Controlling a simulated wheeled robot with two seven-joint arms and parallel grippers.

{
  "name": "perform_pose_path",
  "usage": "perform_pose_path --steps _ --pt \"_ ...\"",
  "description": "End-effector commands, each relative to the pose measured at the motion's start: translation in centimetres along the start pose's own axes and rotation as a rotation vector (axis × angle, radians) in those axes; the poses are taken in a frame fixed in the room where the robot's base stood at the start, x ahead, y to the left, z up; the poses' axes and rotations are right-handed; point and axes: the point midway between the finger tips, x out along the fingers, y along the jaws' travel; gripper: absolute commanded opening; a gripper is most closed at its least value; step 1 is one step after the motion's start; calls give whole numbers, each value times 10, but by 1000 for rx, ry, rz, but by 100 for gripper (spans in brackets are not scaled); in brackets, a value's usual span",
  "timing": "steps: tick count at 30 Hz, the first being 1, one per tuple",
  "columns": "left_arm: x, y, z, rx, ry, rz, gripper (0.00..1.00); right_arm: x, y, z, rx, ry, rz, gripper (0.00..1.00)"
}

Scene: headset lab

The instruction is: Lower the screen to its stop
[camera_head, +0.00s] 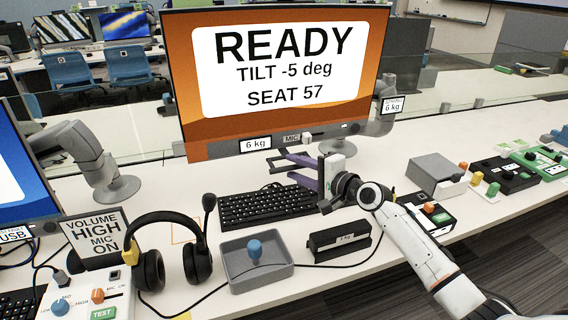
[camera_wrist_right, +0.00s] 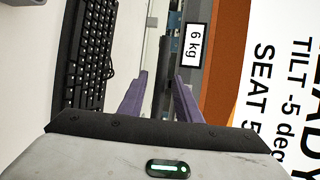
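The screen (camera_head: 180,75) is a large monitor with an orange display reading READY, TILT -5 deg, SEAT 57. It stands at the back middle on a grey arm (camera_head: 345,150); its lower edge is above the desk and carries a 6 kg label. It also shows at the right of the right wrist view (camera_wrist_right: 222,45). My right gripper (camera_head: 283,158) is near the screen's lower edge, above the keyboard (camera_head: 268,206). Its purple fingers (camera_wrist_right: 160,88) are apart with nothing held between them. I cannot tell whether they touch the screen. My left gripper is not in view.
A headset (camera_head: 170,250), a grey tray (camera_head: 233,261) with a blue knob, and a black 1 kg block (camera_head: 340,243) lie in front. A second screen (camera_head: 20,165) stands at left. A grey box (camera_head: 435,170) and several control boxes are at right.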

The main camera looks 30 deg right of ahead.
Motion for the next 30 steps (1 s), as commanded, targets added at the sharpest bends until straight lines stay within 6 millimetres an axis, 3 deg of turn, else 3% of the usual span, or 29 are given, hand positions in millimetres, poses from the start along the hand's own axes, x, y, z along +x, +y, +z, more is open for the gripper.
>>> perform_pose_path --steps 3,9,20,26,30 --pt "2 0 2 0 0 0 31 21 -1 -1 2 1 -3 31" --pt "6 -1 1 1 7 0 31 42 0 0 0 0 -1 31" --pt "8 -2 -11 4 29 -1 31 47 0 0 -2 0 0 31" --pt "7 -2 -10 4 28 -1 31 47 1 0 -2 0 2 0" --pt "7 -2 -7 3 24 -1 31 47 3 0 -1 -1 5 0"
